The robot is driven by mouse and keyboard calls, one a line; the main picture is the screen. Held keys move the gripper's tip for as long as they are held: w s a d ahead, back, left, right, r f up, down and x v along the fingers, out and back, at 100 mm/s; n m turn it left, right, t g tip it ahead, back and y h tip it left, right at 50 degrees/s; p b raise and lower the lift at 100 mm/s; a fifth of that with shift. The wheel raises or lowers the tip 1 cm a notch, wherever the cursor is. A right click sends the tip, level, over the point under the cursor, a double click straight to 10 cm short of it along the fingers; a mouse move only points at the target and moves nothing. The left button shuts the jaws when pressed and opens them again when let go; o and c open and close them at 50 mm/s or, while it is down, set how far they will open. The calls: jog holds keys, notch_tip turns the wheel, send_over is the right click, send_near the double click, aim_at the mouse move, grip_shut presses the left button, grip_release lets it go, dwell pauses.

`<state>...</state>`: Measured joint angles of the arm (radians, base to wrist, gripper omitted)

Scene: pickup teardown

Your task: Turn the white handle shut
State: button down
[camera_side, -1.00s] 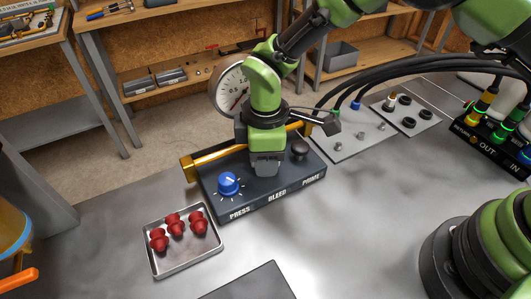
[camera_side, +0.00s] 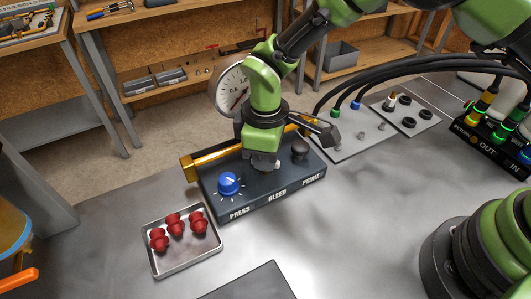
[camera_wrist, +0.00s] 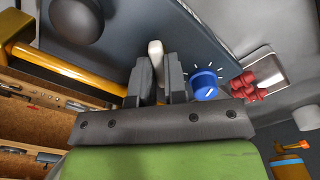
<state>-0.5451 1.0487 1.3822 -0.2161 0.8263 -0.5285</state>
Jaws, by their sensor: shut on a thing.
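The white handle (camera_wrist: 156,50) shows in the wrist view as a short pale lever on the dark control box (camera_wrist: 125,25). My gripper (camera_wrist: 160,66) has its two dark fingers closed on either side of the handle, whose rounded end sticks out past the fingertips. In the side view my gripper (camera_side: 264,167) is low over the middle of the box (camera_side: 245,203), behind the BLEED label, and it hides the handle there.
A blue knob (camera_side: 228,184) is left of my gripper and a black knob (camera_side: 300,149) is right. A yellow pipe (camera_side: 217,159) runs behind, with a gauge (camera_side: 231,89). A tray (camera_side: 184,263) of red parts is at front left.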

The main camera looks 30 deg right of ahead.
jog(key=m, duration=0.5)
jog(key=shift+m, duration=2.4)
jog(key=c, duration=1.2)
grip_release()
jog(key=shift+o, duration=0.2)
notch_tip(320, 180, up, 10)
